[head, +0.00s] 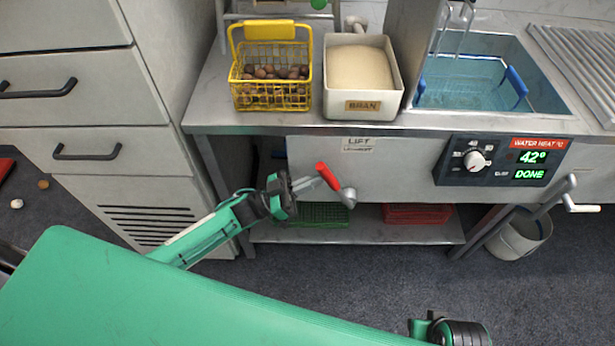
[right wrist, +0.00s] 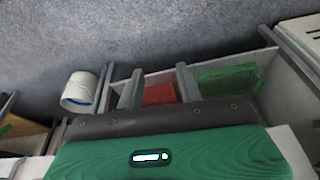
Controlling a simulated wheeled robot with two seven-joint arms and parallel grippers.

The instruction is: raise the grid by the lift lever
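The lift lever (head: 328,177) has a red grip and a grey metal end, and it sticks out from the front of the counter below a label reading LIFT (head: 358,142). My left gripper (head: 304,184) is just left of the red grip, its fingers pointing toward it. Whether they touch the grip, and how far apart they are, I cannot make out. A pale grid (head: 470,70) with blue handles (head: 515,82) seems to lie in the water of the sunken basin at upper right.
A yellow basket (head: 270,98) of chestnuts and a bran box (head: 364,104) stand on the counter. The heater panel (head: 503,161) reads 42° and DONE. A crank (head: 572,195) juts out at right above a white bucket (head: 520,240). Green and red crates (head: 411,214) sit on the shelf below.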

